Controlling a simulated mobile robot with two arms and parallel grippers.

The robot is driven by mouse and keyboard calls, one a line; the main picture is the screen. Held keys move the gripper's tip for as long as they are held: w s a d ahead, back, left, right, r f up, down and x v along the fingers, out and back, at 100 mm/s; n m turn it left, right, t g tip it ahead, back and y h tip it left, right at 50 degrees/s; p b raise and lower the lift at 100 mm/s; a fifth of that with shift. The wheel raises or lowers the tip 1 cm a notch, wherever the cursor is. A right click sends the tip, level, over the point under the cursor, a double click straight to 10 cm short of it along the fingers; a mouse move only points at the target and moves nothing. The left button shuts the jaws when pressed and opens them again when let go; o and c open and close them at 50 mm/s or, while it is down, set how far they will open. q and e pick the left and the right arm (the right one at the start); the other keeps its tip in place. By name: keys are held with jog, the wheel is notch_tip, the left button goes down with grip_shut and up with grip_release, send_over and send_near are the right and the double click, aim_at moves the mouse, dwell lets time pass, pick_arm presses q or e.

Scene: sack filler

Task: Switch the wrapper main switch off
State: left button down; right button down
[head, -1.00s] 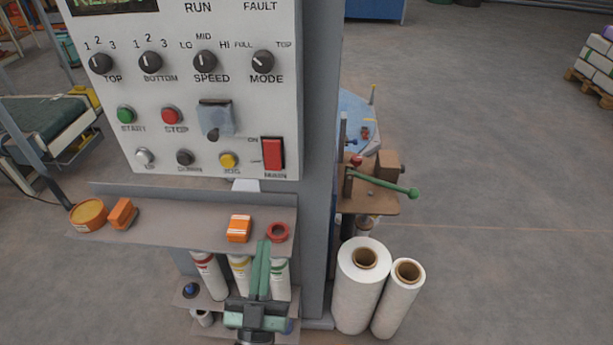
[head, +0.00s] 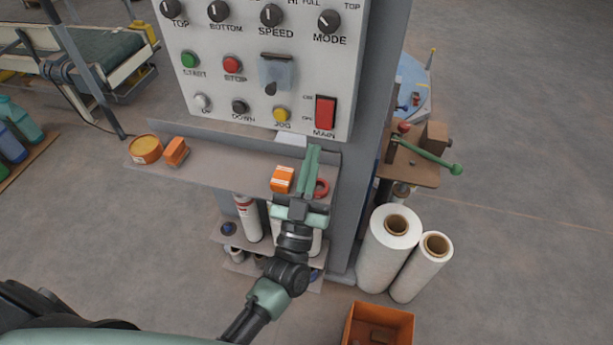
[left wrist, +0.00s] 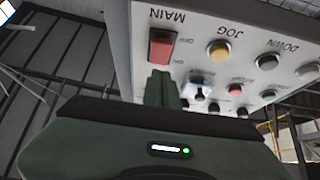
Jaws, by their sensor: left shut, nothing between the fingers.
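The wrapper main switch (head: 326,112) is a red rocker at the lower right of the white control panel (head: 205,58), above the word MAIN. Which end is pressed in, I cannot tell. In the left wrist view the same red switch (left wrist: 161,47) appears upside down, just beyond my fingers. My left gripper (head: 315,148) is shut and empty, its green fingers pointing up just below the switch in the head view. Its fingertips (left wrist: 161,75) also show in the left wrist view. I cannot tell whether they touch the panel. My right gripper is not in view.
The yellow JOG button (head: 282,114) is left of the switch. A shelf (head: 225,168) below the panel holds an orange box (head: 282,179) and a red ring (head: 321,188) close to my gripper. A green-handled lever (head: 430,159) and white film rolls (head: 390,250) stand to the right.

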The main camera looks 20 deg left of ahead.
aim_at(322, 124)
pick_arm(q)
jog(key=shift+w+f, duration=0.15)
jog(key=shift+w, duration=2.15)
